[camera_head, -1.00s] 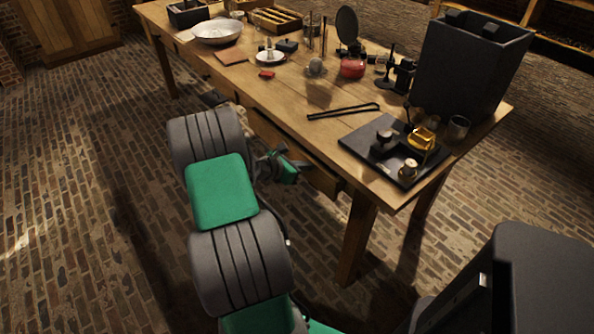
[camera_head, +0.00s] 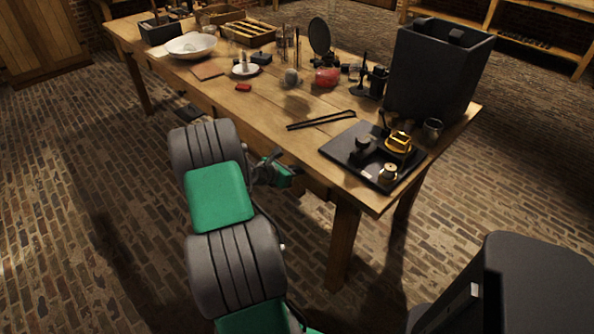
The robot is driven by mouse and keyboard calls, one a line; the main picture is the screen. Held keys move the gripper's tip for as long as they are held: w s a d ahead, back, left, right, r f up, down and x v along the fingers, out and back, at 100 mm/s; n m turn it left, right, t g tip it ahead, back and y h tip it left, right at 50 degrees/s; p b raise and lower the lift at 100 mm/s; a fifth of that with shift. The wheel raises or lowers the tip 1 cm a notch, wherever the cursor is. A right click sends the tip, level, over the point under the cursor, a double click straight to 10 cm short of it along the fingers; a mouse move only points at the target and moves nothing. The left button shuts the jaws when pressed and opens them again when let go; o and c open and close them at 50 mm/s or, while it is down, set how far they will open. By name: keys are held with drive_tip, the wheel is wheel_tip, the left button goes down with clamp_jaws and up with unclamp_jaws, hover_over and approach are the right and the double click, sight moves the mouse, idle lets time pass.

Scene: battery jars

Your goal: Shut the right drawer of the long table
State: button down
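The long wooden table (camera_head: 270,92) runs from upper left to lower right. Its right drawer (camera_head: 313,182) is a wooden front under the near edge, partly hidden by my arm. It looks about level with the table's apron, but I cannot tell whether it is fully shut. My gripper (camera_head: 284,176), dark with green parts, is at the drawer front, close to or touching it. Its fingertips are too small and covered to tell open from shut. I see nothing held in it.
A black tray (camera_head: 340,151) with small items and a tall dark box (camera_head: 440,75) stand at the table's right end. A black bar (camera_head: 320,121) lies near the front edge. A table leg (camera_head: 342,245) stands right of my arm. The brick floor at left is clear.

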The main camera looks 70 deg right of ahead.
drive_tip(key=w+a+r+m+t+y+p, duration=0.25)
drive_tip(key=w+a+r, duration=0.3)
drive_tip(key=a, duration=0.55)
drive_tip(key=w+a+r+m+t+y+p, duration=0.1)
drive_tip(key=w+a+r+m+t+p, duration=0.15)
drive_tip(key=w+a+r, duration=0.6)
drive_tip(key=w+a+r+m+t+y+p, duration=0.1)
drive_tip(key=w+a+r+m+y+p, duration=0.2)
drive_tip(key=a, duration=1)
drive_tip(key=s+a+r+m+t+y+p, duration=0.1)
drive_tip(key=s+a+r+m+y, duration=0.1)
drive_tip(key=a, duration=0.9)
drive_tip(key=s+a+r+m+y+p, duration=0.1)
drive_tip(key=a+r, duration=0.4)
drive_tip(key=a, duration=0.6)
drive_tip(key=s+m+y, duration=0.1)
drive_tip(key=s+m, duration=0.1)
drive_tip(key=shift+s+a+r+t, duration=0.2)
drive_tip(key=shift+s+a+t, duration=0.05)
drive_tip(key=shift+s+t, duration=0.15)
drive_tip(key=shift+y, duration=0.25)
